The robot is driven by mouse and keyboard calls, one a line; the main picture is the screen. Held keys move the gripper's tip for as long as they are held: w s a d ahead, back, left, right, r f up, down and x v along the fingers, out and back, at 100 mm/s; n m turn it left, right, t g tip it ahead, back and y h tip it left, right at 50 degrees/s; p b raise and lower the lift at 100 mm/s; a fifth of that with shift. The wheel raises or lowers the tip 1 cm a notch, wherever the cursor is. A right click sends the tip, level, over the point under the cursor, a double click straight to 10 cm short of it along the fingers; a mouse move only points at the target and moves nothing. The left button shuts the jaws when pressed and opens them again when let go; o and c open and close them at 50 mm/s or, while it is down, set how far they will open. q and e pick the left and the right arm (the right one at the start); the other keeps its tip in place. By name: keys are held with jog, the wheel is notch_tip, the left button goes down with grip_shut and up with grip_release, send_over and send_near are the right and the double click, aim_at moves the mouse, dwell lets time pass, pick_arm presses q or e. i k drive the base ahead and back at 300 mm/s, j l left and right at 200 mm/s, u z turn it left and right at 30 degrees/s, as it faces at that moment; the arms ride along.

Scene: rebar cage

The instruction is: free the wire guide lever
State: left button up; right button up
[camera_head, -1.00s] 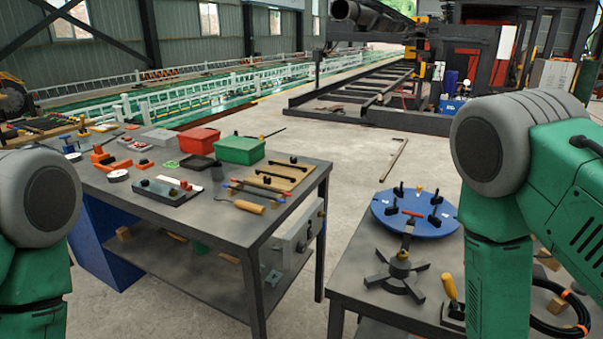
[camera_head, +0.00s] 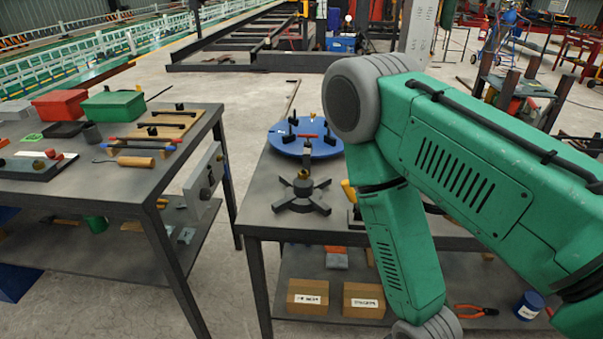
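I cannot tell for sure which part is the wire guide lever. A blue round plate (camera_head: 282,141) with several black upright clamps and a red bar lies on the right table. In front of it stands a black cross-shaped base (camera_head: 301,196) with a short post. A yellow handle (camera_head: 348,191) shows beside it, partly hidden behind my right arm. My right arm crosses the right half of the view, and its gripper is below the frame. My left arm and gripper are out of view.
The left table (camera_head: 97,182) holds a red box (camera_head: 60,105), a green box (camera_head: 113,104) and several hand tools. A gap of floor separates it from the right table (camera_head: 262,216). Cardboard boxes (camera_head: 308,297), pliers (camera_head: 475,311) and a blue can (camera_head: 528,305) sit on the lower shelf.

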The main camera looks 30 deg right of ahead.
aim_at(349, 192)
jog(key=z, duration=1.2)
jog(key=k+l+z, duration=0.1)
jog(key=z, duration=0.25)
jog(key=k, duration=0.1)
